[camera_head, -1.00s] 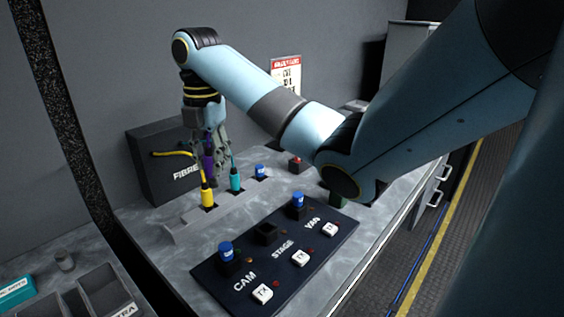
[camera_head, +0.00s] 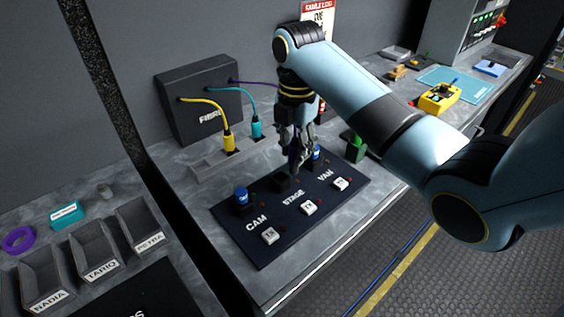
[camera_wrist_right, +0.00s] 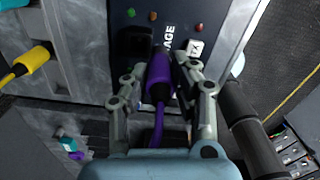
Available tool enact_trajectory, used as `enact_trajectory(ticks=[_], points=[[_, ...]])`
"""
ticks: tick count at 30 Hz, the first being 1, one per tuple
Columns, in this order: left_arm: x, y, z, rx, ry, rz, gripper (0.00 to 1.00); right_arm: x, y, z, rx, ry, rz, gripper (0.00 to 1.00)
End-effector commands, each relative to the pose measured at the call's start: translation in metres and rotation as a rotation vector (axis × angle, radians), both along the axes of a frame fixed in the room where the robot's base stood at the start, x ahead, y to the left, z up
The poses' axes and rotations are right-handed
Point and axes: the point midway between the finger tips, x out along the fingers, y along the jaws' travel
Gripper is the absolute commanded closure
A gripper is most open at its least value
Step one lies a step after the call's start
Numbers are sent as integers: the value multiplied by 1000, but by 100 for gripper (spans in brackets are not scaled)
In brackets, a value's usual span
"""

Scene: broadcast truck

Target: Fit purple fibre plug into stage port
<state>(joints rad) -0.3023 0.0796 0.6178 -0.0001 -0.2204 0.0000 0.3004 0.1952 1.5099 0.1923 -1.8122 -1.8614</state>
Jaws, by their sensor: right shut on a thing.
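My right gripper (camera_head: 297,160) is shut on the purple fibre plug (camera_wrist_right: 158,78) and holds it over the dark panel (camera_head: 250,248). The plug's purple cable (camera_wrist_right: 158,125) runs back between the fingers in the wrist view. The stage port (camera_head: 281,184) is a black, uncapped socket behind the STAGE label; it also shows in the wrist view (camera_wrist_right: 134,42). There the plug's front end is close beside the port, slightly to its right, and not seated in it. The remaining gap in height cannot be told. My left gripper is not in view.
Blue caps cover the CAM port (camera_head: 241,195) and the VAN port (camera_head: 316,153). Yellow (camera_head: 229,142) and teal (camera_head: 257,129) plugs stand in the rail, cabled to the fibre box (camera_head: 200,95). A green object (camera_head: 356,147) stands right of the panel. Labelled bins (camera_head: 100,262) are at left.

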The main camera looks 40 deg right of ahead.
Motion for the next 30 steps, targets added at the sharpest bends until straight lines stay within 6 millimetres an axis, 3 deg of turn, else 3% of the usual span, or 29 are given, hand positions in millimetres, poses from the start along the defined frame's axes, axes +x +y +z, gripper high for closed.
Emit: enact_trajectory(ticks=[3, 7, 17, 28, 29, 30], points=[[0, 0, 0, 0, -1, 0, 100, 21, 9, -13, 0, 1, -1, 100], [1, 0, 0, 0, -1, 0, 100, 32, 13, -20, -1, 0, 0, 100], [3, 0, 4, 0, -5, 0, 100, 33, 13, -59, -2, 2, 1, 100], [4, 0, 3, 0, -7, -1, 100, 32, 13, -64, -2, 0, 0, 100], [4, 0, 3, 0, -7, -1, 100, 32, 13, -65, -2, 0, 0, 73], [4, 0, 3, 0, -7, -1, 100, 32, 13, -64, -2, -1, 0, 68]])
